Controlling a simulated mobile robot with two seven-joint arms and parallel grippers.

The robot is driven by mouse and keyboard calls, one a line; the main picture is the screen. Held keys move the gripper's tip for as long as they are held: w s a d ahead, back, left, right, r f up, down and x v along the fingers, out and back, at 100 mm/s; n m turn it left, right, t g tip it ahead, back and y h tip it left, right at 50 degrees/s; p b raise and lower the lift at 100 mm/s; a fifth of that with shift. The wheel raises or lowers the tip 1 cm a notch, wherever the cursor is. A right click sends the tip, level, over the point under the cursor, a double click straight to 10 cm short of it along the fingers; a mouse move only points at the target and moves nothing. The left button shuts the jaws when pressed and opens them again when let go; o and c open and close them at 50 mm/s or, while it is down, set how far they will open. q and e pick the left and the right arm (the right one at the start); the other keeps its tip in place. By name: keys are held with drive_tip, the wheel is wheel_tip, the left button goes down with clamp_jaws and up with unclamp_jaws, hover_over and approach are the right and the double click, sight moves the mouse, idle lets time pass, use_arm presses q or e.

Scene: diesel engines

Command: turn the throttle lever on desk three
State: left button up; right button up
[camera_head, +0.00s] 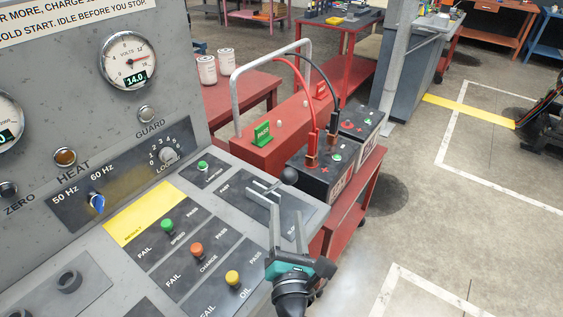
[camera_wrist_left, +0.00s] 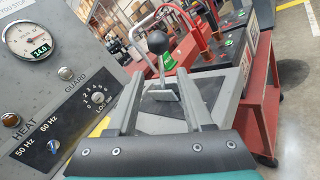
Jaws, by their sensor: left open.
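The throttle lever has a black ball knob (camera_head: 290,175) and stands on a dark plate (camera_head: 288,208) marked FAST and SLOW, at the right end of the grey desk. My left gripper (camera_head: 264,189) is open and empty above this plate, its fingers pointing away toward the lever. In the head view the fingers hide most of the stem. In the left wrist view the knob (camera_wrist_left: 158,42) and thin stem stand upright in the gap between the fingertips (camera_wrist_left: 158,95), seen beyond them. I cannot tell whether the fingers touch the stem. My right gripper is not in view.
The upright panel with a volt gauge (camera_head: 128,60) and a blue-pointer knob (camera_head: 97,203) rises at left. Green, orange (camera_head: 196,250) and yellow buttons sit on the desk. Black batteries (camera_head: 325,172) and a red charger (camera_head: 272,140) stand beyond.

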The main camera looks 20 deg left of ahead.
sight(276, 185)
use_arm(q)
drive_tip(key=b+x, duration=0.1)
drive_tip(key=x, duration=1.3)
drive_tip(key=shift+b, duration=0.4)
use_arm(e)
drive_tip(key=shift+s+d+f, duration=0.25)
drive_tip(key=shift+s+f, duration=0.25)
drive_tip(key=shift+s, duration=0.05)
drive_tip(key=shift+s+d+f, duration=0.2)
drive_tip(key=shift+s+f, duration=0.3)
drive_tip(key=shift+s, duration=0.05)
use_arm(q)
drive_tip(key=shift+a, duration=0.1)
drive_tip(key=shift+c, duration=0.2)
drive_tip(key=c, duration=0.7)
clamp_jaws()
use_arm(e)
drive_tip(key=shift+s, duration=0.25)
